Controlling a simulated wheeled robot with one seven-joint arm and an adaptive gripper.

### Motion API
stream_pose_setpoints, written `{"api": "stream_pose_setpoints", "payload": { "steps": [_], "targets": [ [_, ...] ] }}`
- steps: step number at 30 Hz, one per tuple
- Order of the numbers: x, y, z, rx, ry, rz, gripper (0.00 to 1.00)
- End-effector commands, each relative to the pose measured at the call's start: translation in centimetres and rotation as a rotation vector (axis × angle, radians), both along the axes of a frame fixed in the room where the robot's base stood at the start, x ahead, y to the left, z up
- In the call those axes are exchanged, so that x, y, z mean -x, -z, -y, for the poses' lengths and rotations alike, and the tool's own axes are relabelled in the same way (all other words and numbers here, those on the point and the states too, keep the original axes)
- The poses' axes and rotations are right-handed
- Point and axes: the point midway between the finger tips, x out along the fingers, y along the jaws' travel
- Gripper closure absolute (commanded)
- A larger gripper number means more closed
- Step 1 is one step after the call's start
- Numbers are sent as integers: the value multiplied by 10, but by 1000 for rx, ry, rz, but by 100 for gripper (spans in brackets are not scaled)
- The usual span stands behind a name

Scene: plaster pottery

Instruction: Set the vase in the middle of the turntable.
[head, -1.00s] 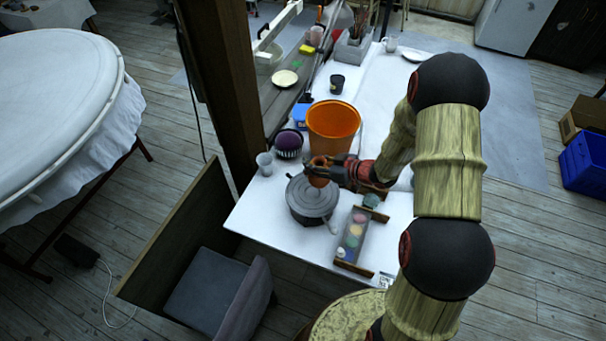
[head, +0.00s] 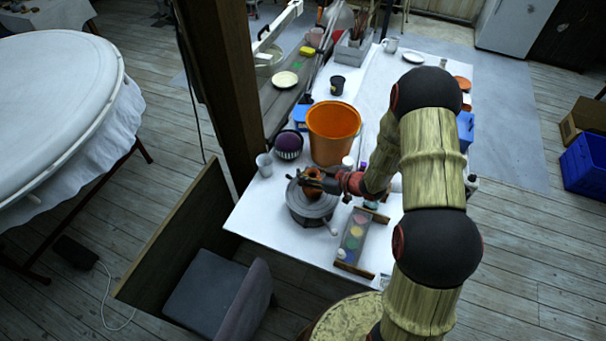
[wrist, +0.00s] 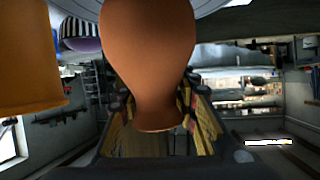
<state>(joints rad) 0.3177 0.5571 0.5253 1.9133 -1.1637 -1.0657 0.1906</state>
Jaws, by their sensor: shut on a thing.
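The terracotta vase (head: 313,187) is over the grey round turntable (head: 312,210), near its middle in the head view. I cannot tell whether its base touches the disc. My gripper (head: 318,183) comes in from the right and is shut on the vase. In the wrist view the vase (wrist: 150,60) fills the centre, with parts of my gripper (wrist: 155,120) on both sides of its narrow part. My fingers hide part of the vase in the head view.
An orange bucket (head: 333,130) stands close behind the turntable. A striped bowl with a purple ball (head: 288,143) and a clear cup (head: 264,164) are at the back left. A paint tray (head: 354,238) lies to the right. The white table's (head: 265,215) front left is clear.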

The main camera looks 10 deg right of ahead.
Motion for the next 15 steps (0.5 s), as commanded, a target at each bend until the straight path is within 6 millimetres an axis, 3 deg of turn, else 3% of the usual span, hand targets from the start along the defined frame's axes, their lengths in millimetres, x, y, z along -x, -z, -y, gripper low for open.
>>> {"api": "stream_pose_setpoints", "payload": {
  "steps": [15],
  "targets": [
    [0,0,0,0,0,0,49]
  ]
}}
